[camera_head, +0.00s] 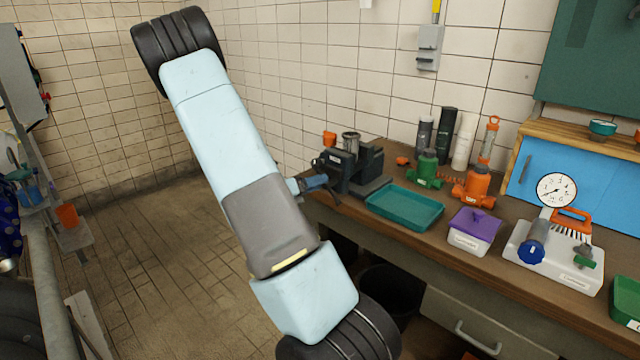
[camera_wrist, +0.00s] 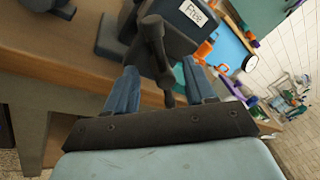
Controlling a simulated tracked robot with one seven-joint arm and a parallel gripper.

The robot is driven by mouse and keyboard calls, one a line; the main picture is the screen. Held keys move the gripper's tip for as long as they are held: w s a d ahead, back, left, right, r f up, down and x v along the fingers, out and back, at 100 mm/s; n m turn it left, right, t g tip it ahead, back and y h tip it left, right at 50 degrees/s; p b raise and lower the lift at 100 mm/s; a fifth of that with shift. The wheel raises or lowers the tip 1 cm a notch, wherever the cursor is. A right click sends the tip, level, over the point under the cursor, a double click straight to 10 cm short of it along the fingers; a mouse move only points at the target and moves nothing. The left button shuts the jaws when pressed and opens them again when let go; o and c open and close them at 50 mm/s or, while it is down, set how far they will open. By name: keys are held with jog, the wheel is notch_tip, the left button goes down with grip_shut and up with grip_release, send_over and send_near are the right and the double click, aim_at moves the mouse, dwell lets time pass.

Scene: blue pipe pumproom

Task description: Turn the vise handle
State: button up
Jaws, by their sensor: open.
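The dark grey vise (camera_head: 368,165) stands on the wooden workbench at its near left end. In the wrist view its body (camera_wrist: 186,18) carries a label reading "Free". The vise handle (camera_wrist: 157,52), a dark bar with a rounded end, points toward my wrist. My gripper (camera_wrist: 160,78) is open, with one blue finger on each side of the handle. The handle's lower end lies in the gap between the fingers; I cannot tell whether either finger touches it. In the head view my gripper (camera_head: 312,184) is at the vise's left side, and the handle is hard to make out there.
A dark bin (camera_head: 390,290) stands below. The tiled floor (camera_head: 165,240) at left is clear.

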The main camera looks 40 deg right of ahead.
jog(key=shift+s+d, duration=0.15)
jog(key=shift+d, duration=0.55)
grip_shut()
